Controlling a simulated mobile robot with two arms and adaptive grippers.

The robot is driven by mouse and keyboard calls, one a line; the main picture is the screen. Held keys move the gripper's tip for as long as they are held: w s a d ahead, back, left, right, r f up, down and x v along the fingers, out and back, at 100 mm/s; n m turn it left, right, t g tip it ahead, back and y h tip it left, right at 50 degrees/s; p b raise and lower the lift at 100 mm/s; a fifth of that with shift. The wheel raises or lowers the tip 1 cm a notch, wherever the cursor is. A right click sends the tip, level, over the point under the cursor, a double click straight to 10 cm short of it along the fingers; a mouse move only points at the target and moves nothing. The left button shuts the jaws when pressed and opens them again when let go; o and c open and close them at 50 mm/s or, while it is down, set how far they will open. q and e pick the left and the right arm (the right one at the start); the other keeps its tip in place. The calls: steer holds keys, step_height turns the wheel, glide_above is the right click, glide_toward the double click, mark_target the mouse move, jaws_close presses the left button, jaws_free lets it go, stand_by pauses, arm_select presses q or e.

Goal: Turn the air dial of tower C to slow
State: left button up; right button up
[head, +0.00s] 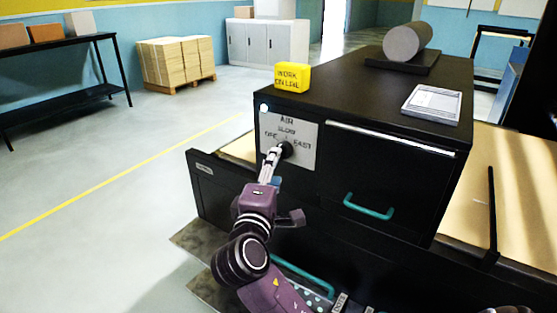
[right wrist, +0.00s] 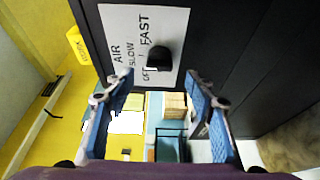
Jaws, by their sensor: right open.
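The air dial (head: 286,150) is a black knob on a light panel (head: 303,134) marked AIR, OFF, SLOW and FAST, on the front of a black cabinet. No tower letter is readable. My right gripper (head: 275,154) is at the panel, close in front of the dial, and partly covers it and the OFF label. In the right wrist view the dial (right wrist: 158,58) shows just beyond the two open fingertips (right wrist: 160,76), roughly centred between them. The gripper holds nothing. I cannot tell whether it touches the dial or which mark the dial points to. My left gripper is out of view.
A yellow block (head: 292,77) stands on the cabinet's top edge above the panel. A grey roll (head: 406,41) and a white framed card (head: 432,104) lie on top. A drawer with a teal handle (head: 368,207) is right of the panel. Open floor lies left.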

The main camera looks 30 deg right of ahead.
steer(key=v, duration=0.5)
steer(key=shift+s+a, duration=0.2)
steer(key=shift+s, duration=0.05)
